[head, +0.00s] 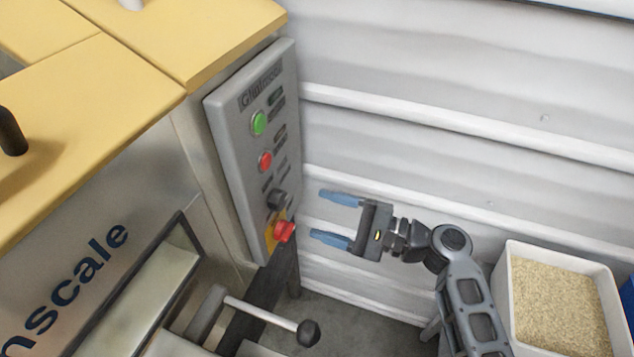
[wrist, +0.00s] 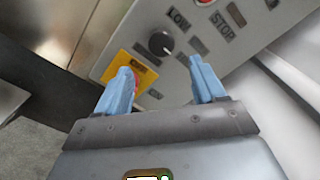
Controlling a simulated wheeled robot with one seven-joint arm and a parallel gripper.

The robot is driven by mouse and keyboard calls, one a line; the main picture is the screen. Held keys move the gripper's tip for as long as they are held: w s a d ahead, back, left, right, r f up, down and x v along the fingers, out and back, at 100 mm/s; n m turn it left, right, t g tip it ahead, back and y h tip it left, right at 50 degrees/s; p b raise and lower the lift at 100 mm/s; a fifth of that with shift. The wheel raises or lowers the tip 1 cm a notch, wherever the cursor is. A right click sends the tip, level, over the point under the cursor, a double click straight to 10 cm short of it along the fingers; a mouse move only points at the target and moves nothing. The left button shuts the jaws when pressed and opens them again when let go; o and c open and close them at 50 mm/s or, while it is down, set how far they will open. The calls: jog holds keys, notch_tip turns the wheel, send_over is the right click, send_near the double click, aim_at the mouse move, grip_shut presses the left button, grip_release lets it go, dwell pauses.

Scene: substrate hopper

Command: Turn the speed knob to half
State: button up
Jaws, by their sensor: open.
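The speed knob (head: 277,199) is a small dark round knob on the grey control panel (head: 228,142), below the green and red buttons and above the red mushroom button. In the wrist view the knob (wrist: 161,43) shows black with a light pointer mark, beside a "LOW" label. My gripper (head: 336,216) is open and empty, to the right of the panel in the head view and apart from the knob. In the wrist view its blue fingertips (wrist: 160,78) lie either side of a gap, with the knob beyond them and a little above.
The red mushroom button (head: 284,231) on its yellow plate sits just below the knob; my left finger partly covers it in the wrist view. A green button (head: 258,123) and red button (head: 265,161) are higher up. A lever (head: 307,332) and a grain-filled bin (head: 559,307) stand nearby.

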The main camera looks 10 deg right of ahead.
aim_at(284, 202)
jog(key=shift+p+x, duration=0.45)
jog(key=shift+x, duration=3.4)
jog(key=shift+c, duration=0.5)
jog(key=c, duration=1)
jog(key=shift+o, duration=0.2)
